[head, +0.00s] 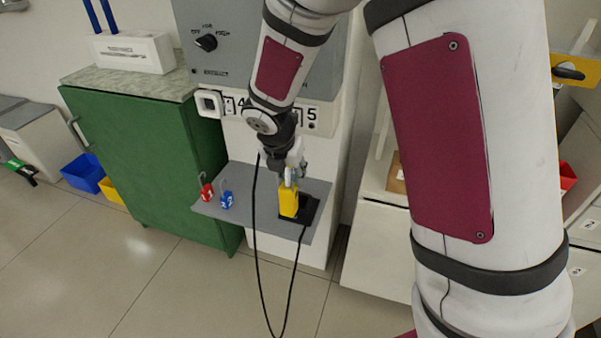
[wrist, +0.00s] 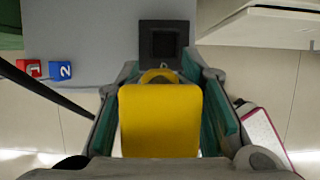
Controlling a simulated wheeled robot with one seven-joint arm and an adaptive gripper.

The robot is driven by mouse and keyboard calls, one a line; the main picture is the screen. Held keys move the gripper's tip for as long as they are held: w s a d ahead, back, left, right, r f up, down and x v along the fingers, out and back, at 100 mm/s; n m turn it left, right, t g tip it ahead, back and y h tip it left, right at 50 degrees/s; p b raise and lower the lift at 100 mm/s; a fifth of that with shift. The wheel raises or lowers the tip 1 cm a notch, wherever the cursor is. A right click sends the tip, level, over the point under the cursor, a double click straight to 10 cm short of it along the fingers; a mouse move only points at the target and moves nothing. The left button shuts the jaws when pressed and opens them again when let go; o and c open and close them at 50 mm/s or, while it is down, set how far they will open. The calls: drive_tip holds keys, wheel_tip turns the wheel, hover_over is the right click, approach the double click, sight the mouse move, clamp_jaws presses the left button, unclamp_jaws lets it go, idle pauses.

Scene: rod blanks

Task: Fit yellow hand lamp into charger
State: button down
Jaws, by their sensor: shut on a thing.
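The yellow hand lamp (head: 288,203) is in my gripper (head: 291,174) above the grey shelf in the head view. In the wrist view the lamp (wrist: 160,122) sits between the two fingers of my gripper (wrist: 160,78), which are shut on its sides; its curved handle shows at the far end. The black charger (head: 311,212) stands on the shelf just right of the lamp in the head view, partly hidden by it. In the wrist view the charger (wrist: 163,25) shows its dark square socket, empty, beyond the lamp and apart from it.
A black cable (head: 256,250) hangs in a loop before the shelf. A green cabinet (head: 140,165) stands at left, a white drawer unit (head: 375,240) at right.

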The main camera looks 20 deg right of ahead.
drive_tip(key=w+d+f+b, duration=0.2)
drive_tip(key=w+d+f, duration=0.2)
drive_tip(key=shift+w+d, duration=0.15)
drive_tip(key=shift+w, duration=0.1)
drive_tip(key=shift+f, duration=0.2)
drive_tip(key=c, duration=1.1)
unclamp_jaws()
drive_tip(key=p+v, duration=0.3)
drive_tip(key=v, duration=0.9)
drive_tip(key=shift+r+p, duration=0.3)
drive_tip(key=shift+p, duration=0.05)
